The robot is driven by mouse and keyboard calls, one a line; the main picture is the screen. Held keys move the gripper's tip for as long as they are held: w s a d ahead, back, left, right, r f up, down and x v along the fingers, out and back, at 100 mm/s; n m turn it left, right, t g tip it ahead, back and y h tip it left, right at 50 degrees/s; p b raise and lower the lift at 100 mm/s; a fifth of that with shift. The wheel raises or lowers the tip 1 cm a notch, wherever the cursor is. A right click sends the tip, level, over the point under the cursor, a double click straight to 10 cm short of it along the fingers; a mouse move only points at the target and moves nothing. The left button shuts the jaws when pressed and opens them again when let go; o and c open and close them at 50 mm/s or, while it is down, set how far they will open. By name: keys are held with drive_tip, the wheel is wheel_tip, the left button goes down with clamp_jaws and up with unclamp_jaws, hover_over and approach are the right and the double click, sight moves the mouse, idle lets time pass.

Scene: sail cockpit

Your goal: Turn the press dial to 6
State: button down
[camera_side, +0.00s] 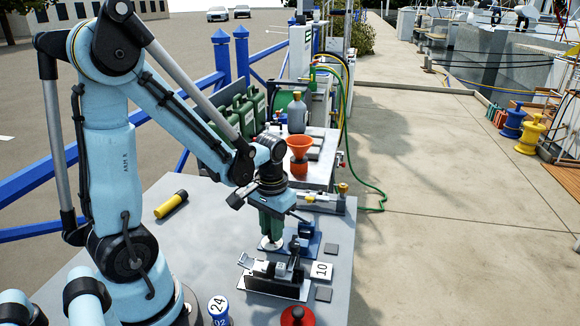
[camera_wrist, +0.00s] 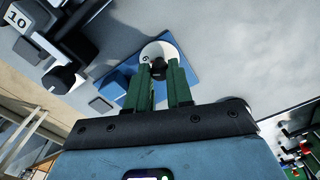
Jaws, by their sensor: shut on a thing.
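The press dial is a white disc (camera_side: 267,245) on a blue base (camera_side: 309,246), on the grey table beside my arm. In the wrist view the white disc (camera_wrist: 165,47) and its blue base (camera_wrist: 192,68) lie below my gripper, with a black knob (camera_wrist: 158,68) at the disc's middle. My gripper (camera_side: 270,234) points down with its green fingers at the dial; in the wrist view the fingertips (camera_wrist: 159,72) are shut on the black knob.
A black fixture (camera_side: 277,278) stands in front of the dial, with a white "10" tile (camera_side: 321,271) and dark square tiles beside it.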

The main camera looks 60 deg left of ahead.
drive_tip(key=shift+m, duration=0.6)
drive_tip(key=c, duration=1)
unclamp_jaws()
drive_tip(key=shift+d+r, duration=0.15)
drive_tip(key=shift+r, duration=5.9)
